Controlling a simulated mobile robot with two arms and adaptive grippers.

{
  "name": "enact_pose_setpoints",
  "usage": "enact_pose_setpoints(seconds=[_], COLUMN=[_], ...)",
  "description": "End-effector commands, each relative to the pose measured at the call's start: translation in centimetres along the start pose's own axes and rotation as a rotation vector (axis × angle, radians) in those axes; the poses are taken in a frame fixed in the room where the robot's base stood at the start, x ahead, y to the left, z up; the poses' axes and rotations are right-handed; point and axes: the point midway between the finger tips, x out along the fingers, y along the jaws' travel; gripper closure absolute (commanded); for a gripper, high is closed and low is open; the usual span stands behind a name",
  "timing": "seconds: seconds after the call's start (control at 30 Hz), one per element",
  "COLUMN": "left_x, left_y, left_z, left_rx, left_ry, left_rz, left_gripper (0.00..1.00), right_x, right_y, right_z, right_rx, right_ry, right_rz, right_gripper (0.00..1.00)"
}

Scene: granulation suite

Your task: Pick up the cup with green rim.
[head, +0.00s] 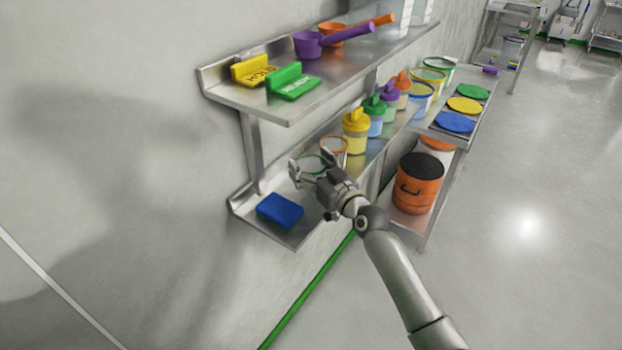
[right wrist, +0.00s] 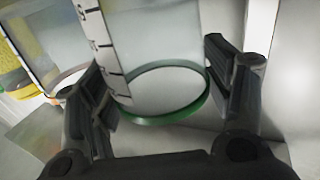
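The cup with green rim (head: 312,161) is a clear cup on the lower wall shelf, partly hidden behind my right gripper (head: 310,163) in the head view. In the right wrist view its clear body with dark scale marks (right wrist: 150,40) and green rim (right wrist: 165,118) fill the middle. The fingers of my right gripper (right wrist: 158,75) are spread, one on each side of the cup. They are very close to its sides; contact is not clear. The cup appears to stand on the shelf. My left gripper is not in view.
A cup with an orange rim (head: 335,146) stands just behind. A yellow-lidded bottle (head: 356,130) and other bottles follow. A blue block (head: 280,210) lies at the shelf's near end. The upper shelf (head: 290,112) overhangs. An orange drum (head: 418,185) stands right.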

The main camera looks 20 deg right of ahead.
Motion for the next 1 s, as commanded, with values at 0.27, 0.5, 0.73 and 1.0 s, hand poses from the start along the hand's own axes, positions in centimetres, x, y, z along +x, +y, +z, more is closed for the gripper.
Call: enact_pose_setpoints(seconds=[0.27, 0.5, 0.73, 1.0], left_x=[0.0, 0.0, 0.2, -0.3], left_y=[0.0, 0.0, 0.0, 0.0], left_z=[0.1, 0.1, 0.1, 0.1], left_rx=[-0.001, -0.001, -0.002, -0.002], left_ry=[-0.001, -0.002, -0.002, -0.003], left_rz=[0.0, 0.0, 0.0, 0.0], left_gripper=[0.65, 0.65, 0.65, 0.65], right_x=[0.0, 0.0, 0.0, -2.3], right_y=[0.0, 0.0, -0.1, -3.0], right_z=[0.0, -0.3, -2.6, -7.8], right_rx=[0.0, 0.001, 0.0, 0.002], right_ry=[0.0, 0.001, 0.007, 0.007], right_rz=[0.0, 0.0, -0.001, 0.0], right_gripper=[0.57, 0.57, 0.57, 0.57])
